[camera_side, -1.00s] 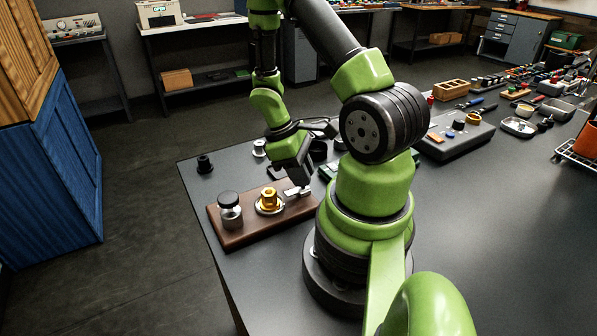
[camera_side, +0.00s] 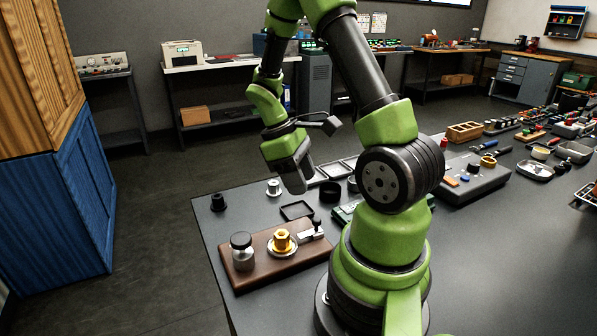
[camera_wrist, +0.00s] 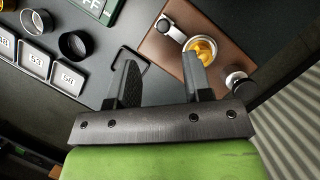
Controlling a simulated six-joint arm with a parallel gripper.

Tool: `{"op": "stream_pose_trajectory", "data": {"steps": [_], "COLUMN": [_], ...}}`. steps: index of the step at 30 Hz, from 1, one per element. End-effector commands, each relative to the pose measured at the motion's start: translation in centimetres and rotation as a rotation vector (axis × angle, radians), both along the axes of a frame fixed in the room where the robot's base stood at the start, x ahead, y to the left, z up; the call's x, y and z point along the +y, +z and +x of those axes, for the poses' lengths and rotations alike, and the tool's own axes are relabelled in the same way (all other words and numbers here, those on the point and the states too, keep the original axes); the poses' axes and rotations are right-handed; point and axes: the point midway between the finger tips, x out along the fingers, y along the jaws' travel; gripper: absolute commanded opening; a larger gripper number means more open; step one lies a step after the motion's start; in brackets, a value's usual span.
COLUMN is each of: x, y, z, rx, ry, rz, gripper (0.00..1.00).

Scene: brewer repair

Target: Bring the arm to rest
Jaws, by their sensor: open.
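My gripper (camera_side: 298,186) hangs above the bench in the side view, apart from everything below it. In the wrist view my gripper (camera_wrist: 160,72) shows two spread fingers with nothing between them. Below it is a wooden base (camera_side: 240,284) on the dark bench (camera_side: 222,225). The brass fitting also shows in the wrist view (camera_wrist: 202,48).
A blue cabinet (camera_side: 60,200) stands left, off the bench.

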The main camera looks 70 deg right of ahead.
Motion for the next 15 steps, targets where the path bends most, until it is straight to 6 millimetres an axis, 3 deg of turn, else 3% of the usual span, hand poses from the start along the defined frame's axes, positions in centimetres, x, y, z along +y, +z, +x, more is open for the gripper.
{"op": "stream_pose_trajectory", "data": {"steps": [5, 15], "x": [0.01, 0.02], "y": [1.12, 1.18], "z": [0.44, 0.47], "rx": [0.000, 0.000], "ry": [-0.001, 0.000], "rz": [0.000, 0.001], "gripper": [0.46, 0.46]}}
